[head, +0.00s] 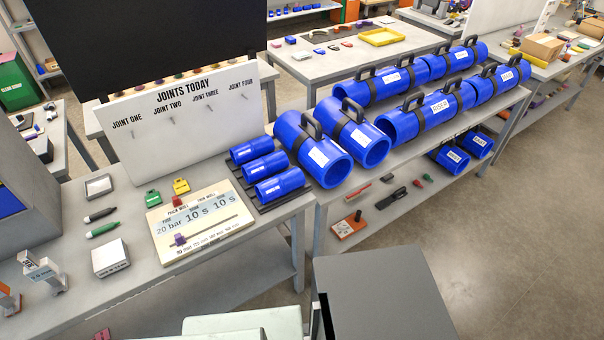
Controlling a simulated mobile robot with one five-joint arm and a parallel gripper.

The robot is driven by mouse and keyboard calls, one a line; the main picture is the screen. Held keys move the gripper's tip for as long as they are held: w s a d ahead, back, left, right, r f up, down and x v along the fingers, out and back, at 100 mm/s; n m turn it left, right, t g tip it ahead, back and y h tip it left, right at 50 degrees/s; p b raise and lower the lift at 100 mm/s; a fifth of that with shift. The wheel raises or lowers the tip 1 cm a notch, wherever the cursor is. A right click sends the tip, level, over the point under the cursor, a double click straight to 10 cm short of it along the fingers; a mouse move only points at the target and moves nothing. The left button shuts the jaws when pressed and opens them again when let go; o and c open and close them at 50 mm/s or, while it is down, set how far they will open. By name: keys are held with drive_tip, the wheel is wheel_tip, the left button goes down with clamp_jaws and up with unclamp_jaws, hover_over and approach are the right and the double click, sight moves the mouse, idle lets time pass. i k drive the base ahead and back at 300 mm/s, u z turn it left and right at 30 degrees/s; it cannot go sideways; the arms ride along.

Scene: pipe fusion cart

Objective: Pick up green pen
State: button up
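The green pen (103,230) lies on the grey bench (146,281) at the left in the head view. It has a green body and a pale end at the left. A black pen (99,215) lies just behind it, roughly parallel and apart from it. A light grey block (110,259) with print on its front sits just in front of the green pen. My gripper cannot be made out in this view.
A square grey tray (98,186) lies behind the pens. A cream settings board (203,218), green tag (152,198) and yellow tag (181,187) lie to the right. A white joints board (180,116) stands behind. Blue pipes (333,147) fill the bench's right part.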

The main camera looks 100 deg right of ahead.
sight(101, 229)
drive_tip(key=z, duration=4.05)
drive_tip(key=k, duration=1.2)
drive_tip(key=u, duration=0.8)
drive_tip(key=i, duration=1)
drive_tip(key=u, duration=1.4)
